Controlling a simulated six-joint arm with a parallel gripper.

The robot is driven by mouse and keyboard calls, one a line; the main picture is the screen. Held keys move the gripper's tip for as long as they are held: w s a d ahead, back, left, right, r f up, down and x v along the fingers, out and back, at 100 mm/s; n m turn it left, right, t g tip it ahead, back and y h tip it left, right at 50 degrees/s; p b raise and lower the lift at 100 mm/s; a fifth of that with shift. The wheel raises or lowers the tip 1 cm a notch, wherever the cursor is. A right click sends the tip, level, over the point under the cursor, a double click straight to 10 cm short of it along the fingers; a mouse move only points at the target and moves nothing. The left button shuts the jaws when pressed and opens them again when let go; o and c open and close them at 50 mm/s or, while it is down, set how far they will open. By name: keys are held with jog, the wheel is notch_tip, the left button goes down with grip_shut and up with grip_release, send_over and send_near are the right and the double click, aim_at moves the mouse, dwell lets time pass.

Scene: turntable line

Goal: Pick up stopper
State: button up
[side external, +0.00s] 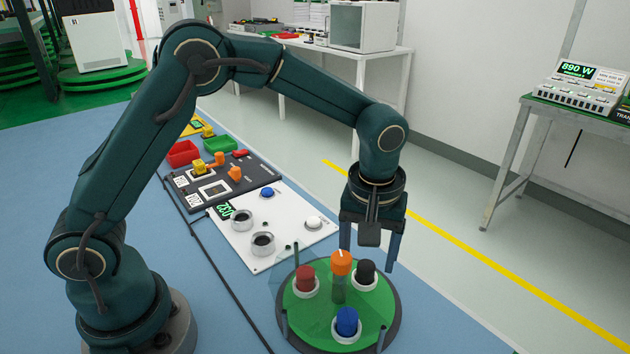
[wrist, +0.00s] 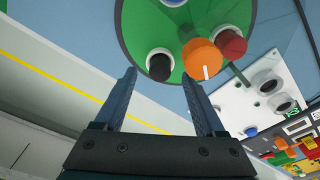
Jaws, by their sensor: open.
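A round green turntable (side external: 318,318) carries red (side external: 305,277), black (side external: 364,271) and blue (side external: 347,321) stoppers in white round holders. An orange-capped piece (side external: 341,262) with a dark greenish body stands near the middle, taller than the rest. I cannot tell which one the task means. My gripper (side external: 367,258) is open, pointing down above the far right part of the turntable, close to the black stopper. In the wrist view, the black stopper (wrist: 159,67) shows between the open fingers (wrist: 160,76), with the orange cap (wrist: 202,58) and red stopper (wrist: 232,43) to the right.
Thin upright posts (side external: 297,253) stand around the turntable's rim. A white panel (side external: 281,230) with silver cups and knobs lies behind it. Red (side external: 182,154) and green (side external: 220,146) bins sit farther back. The blue surface left of the turntable has free room, apart from a cable.

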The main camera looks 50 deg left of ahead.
aim_at(366, 268)
jog(key=shift+w+a+f, duration=0.1)
jog(key=shift+f, duration=1.15)
grip_shut()
